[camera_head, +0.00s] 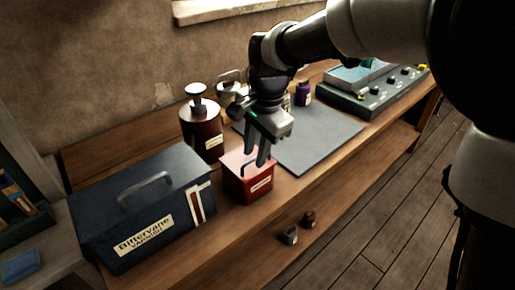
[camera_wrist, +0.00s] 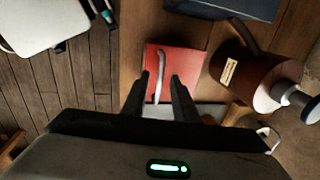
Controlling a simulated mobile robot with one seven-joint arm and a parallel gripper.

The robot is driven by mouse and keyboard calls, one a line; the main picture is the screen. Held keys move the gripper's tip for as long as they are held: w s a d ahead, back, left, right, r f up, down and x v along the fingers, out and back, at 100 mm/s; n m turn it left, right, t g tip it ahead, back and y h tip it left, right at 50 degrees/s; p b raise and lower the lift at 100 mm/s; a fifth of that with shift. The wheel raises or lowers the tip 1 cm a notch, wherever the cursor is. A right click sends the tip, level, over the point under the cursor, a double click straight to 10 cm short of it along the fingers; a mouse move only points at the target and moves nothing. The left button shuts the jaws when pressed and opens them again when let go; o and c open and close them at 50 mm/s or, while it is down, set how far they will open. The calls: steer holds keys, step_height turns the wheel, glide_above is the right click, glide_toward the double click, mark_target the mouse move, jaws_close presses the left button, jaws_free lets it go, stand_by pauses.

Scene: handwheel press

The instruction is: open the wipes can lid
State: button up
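A small red can (camera_head: 250,184) with a pale label, the likely wipes can, stands near the front edge of the bench. The label is too small to read. Its flat red top (camera_wrist: 188,62) looks shut in the wrist view, with a thin pale curved handle (camera_wrist: 160,66) on it. My gripper (camera_head: 262,158) points down just over the can. In the wrist view my gripper (camera_wrist: 156,82) is open, its two fingers apart on either side of the handle's near end. I cannot tell whether they touch it. The fingers hide part of the lid.
A dark blue box (camera_head: 135,222) with a handle stands left of the can. A dark red-brown canister (camera_head: 202,132) stands behind it. A grey mat (camera_head: 315,135) lies to the right, with a control panel (camera_head: 375,95) beyond.

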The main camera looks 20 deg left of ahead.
jaws_close()
stand_by(1.4)
